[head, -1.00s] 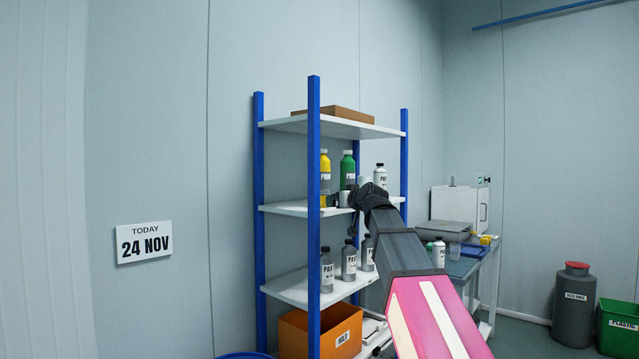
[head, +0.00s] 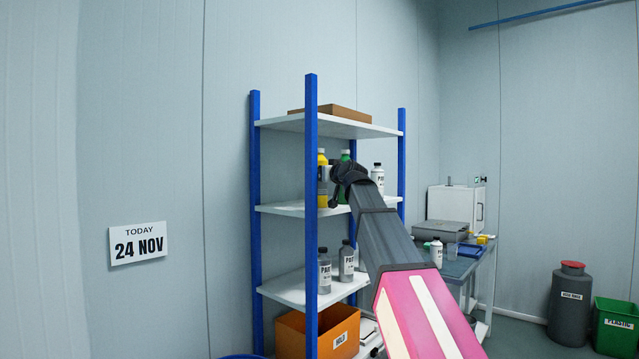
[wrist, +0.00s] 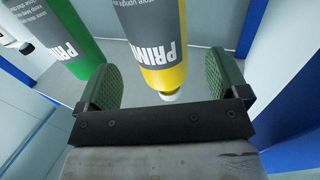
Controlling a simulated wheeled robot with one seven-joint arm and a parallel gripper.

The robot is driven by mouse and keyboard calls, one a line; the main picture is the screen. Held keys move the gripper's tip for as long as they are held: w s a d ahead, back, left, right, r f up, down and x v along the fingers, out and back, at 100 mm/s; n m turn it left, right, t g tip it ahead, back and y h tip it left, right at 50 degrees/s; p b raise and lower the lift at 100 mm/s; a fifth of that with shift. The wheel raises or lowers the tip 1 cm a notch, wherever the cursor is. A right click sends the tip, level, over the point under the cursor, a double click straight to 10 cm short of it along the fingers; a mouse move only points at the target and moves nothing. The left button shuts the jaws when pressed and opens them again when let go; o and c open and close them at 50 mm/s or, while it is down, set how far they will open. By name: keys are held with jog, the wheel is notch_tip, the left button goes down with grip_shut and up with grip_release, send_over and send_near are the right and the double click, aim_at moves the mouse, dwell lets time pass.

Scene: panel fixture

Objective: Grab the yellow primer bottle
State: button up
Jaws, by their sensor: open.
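The yellow primer bottle (head: 322,160), with a dark label band, stands on the shelf rack's middle shelf, partly covered by a blue post and my gripper. In the wrist view the yellow bottle (wrist: 150,52) lies between the two green-padded fingers, with visible space on both sides and its pale cap toward the palm. My gripper (wrist: 163,84) is open and holds nothing. In the head view my gripper (head: 334,180) is at the middle shelf, in front of the bottles, its fingers hard to make out.
A green bottle (wrist: 62,35) stands beside the yellow one, just outside the left finger in the wrist view. A grey-white bottle (head: 377,178) stands further right. The blue rack post (head: 311,240) is close on the left. The upper shelf (head: 350,127) is overhead.

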jog(key=x, duration=0.5)
jog(key=c, duration=1.2)
jog(key=shift+r, duration=0.2)
